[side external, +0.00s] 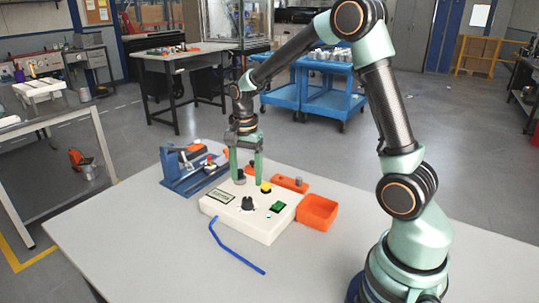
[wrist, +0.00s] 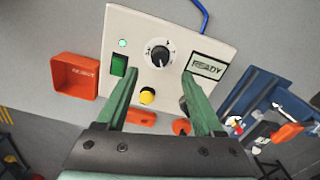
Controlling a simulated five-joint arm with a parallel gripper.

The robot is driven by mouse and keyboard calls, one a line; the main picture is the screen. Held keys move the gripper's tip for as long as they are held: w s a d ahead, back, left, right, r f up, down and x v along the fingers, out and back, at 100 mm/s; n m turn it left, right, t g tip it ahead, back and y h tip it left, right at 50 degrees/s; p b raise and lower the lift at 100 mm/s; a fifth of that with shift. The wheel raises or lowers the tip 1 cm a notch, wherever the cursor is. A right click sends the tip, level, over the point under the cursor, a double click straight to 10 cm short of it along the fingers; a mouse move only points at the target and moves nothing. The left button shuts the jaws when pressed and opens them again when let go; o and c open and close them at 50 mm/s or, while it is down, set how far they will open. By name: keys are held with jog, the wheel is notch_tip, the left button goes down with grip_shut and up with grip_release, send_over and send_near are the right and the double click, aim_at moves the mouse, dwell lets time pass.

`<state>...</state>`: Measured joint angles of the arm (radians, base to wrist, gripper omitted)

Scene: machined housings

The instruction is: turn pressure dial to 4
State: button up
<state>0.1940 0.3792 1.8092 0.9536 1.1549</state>
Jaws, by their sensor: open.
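The pressure dial is a black knob (side external: 247,203) on the top face of a cream control box (side external: 262,224). In the wrist view the dial (wrist: 159,56) shows a ring of small marks and a light pointer; the number it points to is too small to read. My gripper (side external: 246,180) points down over the back part of the box, behind the dial. In the wrist view my gripper (wrist: 160,75) is open, with its fingers spread to either side below the dial. Nothing is between the fingers, and neither visibly touches the dial.
The box also has a READY display (wrist: 207,66), a green switch (wrist: 118,66), a lit green lamp (wrist: 122,43) and a yellow button (wrist: 147,95). An orange reject bin (side external: 317,212) stands right. A blue fixture (side external: 186,174) stands left, and a blue rod (side external: 235,250) lies in front.

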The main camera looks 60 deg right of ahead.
aim_at(247, 199)
notch_tip(247, 199, down, 7)
dwell(0.3)
grip_shut()
